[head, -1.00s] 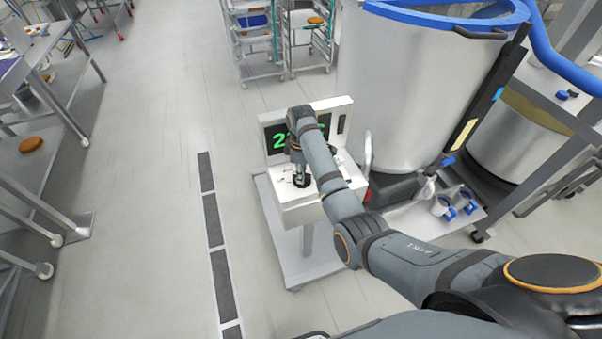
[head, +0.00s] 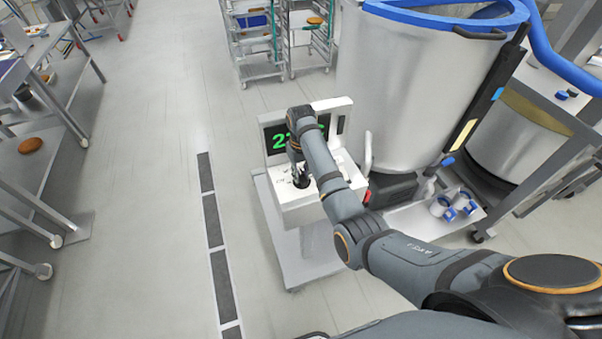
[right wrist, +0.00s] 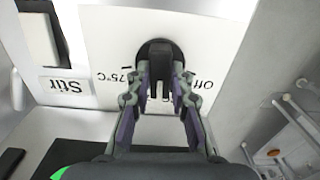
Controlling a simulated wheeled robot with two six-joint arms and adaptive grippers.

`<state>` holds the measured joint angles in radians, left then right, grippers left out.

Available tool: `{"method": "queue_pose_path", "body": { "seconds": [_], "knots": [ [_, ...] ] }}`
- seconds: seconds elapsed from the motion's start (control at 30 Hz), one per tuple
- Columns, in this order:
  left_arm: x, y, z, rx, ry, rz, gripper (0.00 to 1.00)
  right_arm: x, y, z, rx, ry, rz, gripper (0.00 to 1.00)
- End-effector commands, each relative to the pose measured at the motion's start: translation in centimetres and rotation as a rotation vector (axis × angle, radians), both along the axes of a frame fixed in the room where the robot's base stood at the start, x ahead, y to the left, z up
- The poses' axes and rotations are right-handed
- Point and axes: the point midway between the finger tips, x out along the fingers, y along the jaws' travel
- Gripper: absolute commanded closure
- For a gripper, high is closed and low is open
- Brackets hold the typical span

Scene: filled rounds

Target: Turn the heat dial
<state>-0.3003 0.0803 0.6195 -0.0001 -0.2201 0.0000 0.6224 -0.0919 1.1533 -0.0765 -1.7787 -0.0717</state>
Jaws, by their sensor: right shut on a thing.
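The heat dial (right wrist: 157,50) is a round black knob with a raised bar, on a white panel (right wrist: 102,22). In the right wrist view the panel carries upside-down lettering, "Off" and "75°C", beside the dial. My right gripper (right wrist: 160,88) is shut on the dial's bar, one finger on each side. In the head view my right gripper (head: 299,172) reaches down onto the sloping panel, and the dial is mostly hidden beneath it. A black display (head: 277,143) with green digits stands behind the panel, partly covered by my arm. My left gripper is not in view.
A "Stir" label (right wrist: 66,87) sits beside a switch on the panel. Wheeled racks (head: 250,45) are at the back. The floor to the left is open.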

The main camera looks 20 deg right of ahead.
Motion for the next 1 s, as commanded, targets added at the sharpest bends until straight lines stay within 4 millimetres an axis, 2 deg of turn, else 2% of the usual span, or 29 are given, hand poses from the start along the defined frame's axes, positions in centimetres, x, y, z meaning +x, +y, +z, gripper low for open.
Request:
{"method": "queue_pose_path", "body": {
  "seconds": [0.03,0.5,1.0],
  "knots": [
    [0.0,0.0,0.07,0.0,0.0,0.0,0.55,0.37,-0.15,0.55,-0.003,-0.012,-0.043,1.0],
    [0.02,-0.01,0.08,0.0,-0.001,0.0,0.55,0.4,-0.16,0.59,-0.001,-0.014,-0.395,1.0],
    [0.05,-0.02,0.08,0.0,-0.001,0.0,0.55,0.42,-0.13,0.61,0.001,-0.015,-0.513,1.0]
  ]
}}
